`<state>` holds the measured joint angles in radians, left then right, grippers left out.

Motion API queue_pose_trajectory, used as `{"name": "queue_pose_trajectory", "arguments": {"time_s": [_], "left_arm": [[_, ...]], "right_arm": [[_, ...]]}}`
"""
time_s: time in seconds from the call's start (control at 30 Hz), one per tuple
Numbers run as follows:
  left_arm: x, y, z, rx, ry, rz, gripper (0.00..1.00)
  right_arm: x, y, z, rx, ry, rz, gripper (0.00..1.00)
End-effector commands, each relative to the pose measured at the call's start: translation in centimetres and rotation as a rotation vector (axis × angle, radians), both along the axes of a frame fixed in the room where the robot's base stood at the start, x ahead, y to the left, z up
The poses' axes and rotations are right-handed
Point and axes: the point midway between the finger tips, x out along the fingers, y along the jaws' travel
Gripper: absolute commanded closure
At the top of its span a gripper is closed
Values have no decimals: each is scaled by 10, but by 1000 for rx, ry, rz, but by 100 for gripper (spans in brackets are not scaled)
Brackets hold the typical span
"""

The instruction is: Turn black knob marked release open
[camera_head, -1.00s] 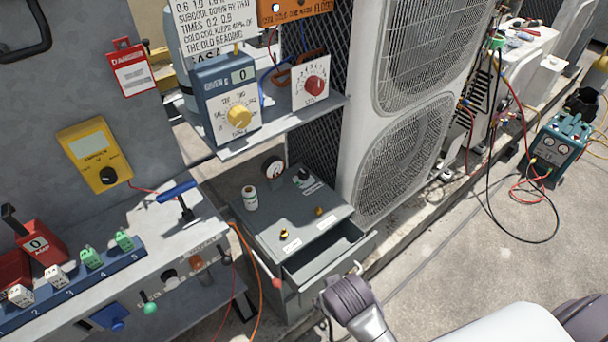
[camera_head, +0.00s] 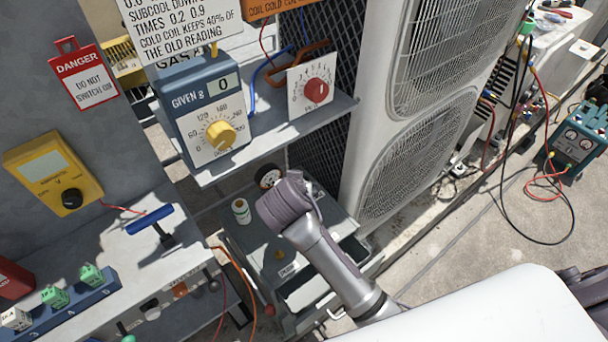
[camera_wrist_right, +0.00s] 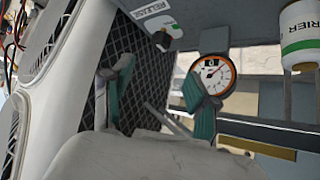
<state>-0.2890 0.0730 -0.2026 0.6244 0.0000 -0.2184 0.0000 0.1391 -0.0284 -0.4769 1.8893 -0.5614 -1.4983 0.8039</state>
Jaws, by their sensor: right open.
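The black knob (camera_wrist_right: 162,40) sits beside a white label reading RELEASE (camera_wrist_right: 152,17) on the grey cabinet top, at the upper middle of the right wrist view. In the head view my right arm covers it. My right gripper (camera_wrist_right: 160,82) is open, with teal finger pads spread apart and nothing between them. The knob appears ahead of the gap between the fingers, apart from both. In the head view my right arm reaches over the grey cabinet (camera_head: 240,262), and its fingers are hidden. My left gripper is not in view.
A round gauge (camera_wrist_right: 212,73) is close to the right finger in the wrist view. A white bottle (camera_wrist_right: 300,35) stands farther right. A shelf (camera_head: 215,178) with dial boxes overhangs the cabinet's back. The condenser (camera_head: 395,130) borders the right. An open drawer (camera_head: 318,292) projects in front.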

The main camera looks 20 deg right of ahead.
Motion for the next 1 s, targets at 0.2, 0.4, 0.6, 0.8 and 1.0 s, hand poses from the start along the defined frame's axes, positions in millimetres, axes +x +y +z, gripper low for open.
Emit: {"name": "queue_pose_trajectory", "arguments": {"time_s": [0.2,0.4,0.6,0.8,1.0], "left_arm": [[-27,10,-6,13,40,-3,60],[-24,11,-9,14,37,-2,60],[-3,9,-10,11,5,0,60],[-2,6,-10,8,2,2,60],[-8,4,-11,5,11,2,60]], "right_arm": [[30,-15,-34,-3,3,0,41],[55,-26,-63,-2,4,1,41],[70,-33,-80,-1,3,2,41],[75,-35,-84,2,2,2,41],[75,-35,-84,2,2,2,41]]}}
